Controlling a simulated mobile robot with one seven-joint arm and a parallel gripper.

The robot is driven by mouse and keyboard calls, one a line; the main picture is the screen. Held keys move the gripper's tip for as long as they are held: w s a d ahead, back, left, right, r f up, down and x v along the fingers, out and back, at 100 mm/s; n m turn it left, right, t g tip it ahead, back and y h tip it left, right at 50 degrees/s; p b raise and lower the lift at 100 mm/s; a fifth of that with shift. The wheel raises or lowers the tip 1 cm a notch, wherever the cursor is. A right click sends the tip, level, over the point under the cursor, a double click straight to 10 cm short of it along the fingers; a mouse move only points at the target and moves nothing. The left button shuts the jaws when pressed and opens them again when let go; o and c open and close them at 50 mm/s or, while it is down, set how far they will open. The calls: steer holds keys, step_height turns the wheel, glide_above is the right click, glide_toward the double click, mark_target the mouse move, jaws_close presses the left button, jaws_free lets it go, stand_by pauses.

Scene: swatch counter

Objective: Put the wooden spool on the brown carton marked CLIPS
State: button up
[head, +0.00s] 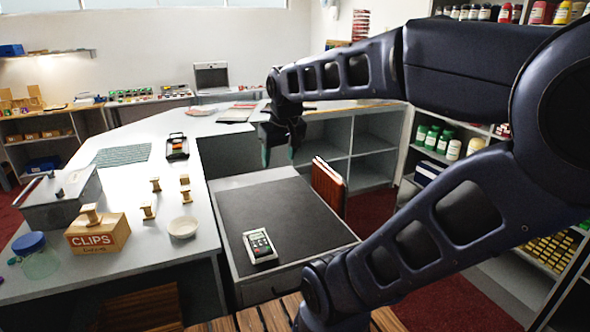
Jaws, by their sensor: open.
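The brown carton marked CLIPS (110,237) stands on the white counter at the lower left. A wooden spool (91,213) rests upright on top of it. Several similar spools stand on the counter behind and to the right of the carton, among them one at the near side (147,210) and one farther back (155,184). My gripper (279,155) is open and looks empty, with its fingers pointing down. It hangs well to the right of the carton and the spools, near the far end of the dark-topped lower surface.
A white bowl (183,227) sits right of the carton. A lidded glass jar (39,258) and a grey box (62,202) stand to its left. A handheld device (260,246) lies on the dark mat (282,208). A green striped mat (122,155) lies farther back.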

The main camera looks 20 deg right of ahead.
steer(key=shift+m, duration=0.9)
steer(key=s+d+f, duration=0.1)
steer(key=s+f, duration=0.1)
steer(key=s, duration=0.1)
steer(key=s+d, duration=0.1)
steer(key=shift+s+d+f, duration=0.2)
steer(key=shift+d+f, duration=0.15)
steer(key=shift+f, duration=0.05)
